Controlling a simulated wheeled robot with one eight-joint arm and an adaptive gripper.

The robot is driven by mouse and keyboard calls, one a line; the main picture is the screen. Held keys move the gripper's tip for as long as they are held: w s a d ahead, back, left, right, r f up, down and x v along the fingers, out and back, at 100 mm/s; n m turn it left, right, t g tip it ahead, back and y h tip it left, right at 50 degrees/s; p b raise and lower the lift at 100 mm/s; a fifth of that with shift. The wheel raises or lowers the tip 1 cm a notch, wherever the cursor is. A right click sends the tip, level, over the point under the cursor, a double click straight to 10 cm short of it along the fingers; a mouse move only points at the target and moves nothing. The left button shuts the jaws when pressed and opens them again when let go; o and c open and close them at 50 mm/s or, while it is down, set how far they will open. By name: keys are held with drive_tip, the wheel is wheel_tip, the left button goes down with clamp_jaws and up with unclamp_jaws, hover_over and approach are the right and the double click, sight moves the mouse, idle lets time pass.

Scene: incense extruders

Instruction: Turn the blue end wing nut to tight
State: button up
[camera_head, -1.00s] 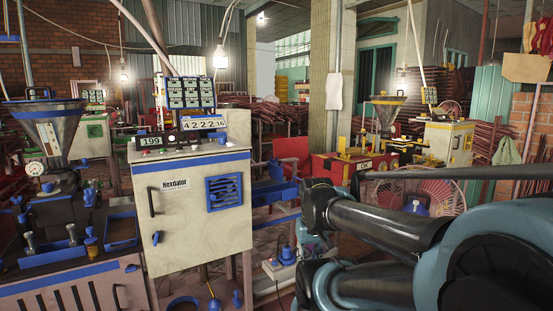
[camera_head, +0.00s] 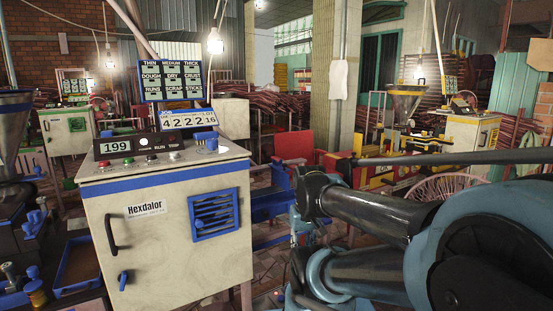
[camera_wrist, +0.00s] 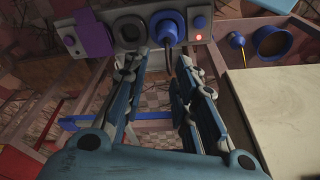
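My gripper (camera_wrist: 157,70) shows in the wrist view with its two fingers apart and a clear gap between them. I see nothing held in it. In the head view my arm crosses the right side, and the gripper itself is not clearly seen. At the left edge of the head view stands a dark extruder (camera_head: 28,232) with a metal hopper, cut off by the frame. Small blue parts (camera_head: 33,272) show low on it. I cannot tell which of them is the blue end wing nut. My gripper is well apart from this extruder.
A white control cabinet (camera_head: 165,245) with a blue vent stands between the extruder and my arm. A grey socket strip (camera_wrist: 205,58) with a blue plug (camera_wrist: 168,27) lies beyond my fingertips. A red and yellow extruder (camera_head: 405,150) stands at the back right, near a fan (camera_head: 455,188).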

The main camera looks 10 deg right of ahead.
drive_tip(key=shift+w+a, duration=0.1)
drive_tip(key=shift+w, duration=0.1)
wheel_tip(320, 180, up, 31)
drive_tip(key=n+g, duration=0.2)
drive_tip(key=n, duration=1.4)
hover_over(277, 162)
drive_tip(key=f, duration=1.6)
drive_tip(key=shift+w+f, duration=0.15)
drive_tip(key=shift+w, duration=0.1)
clamp_jaws()
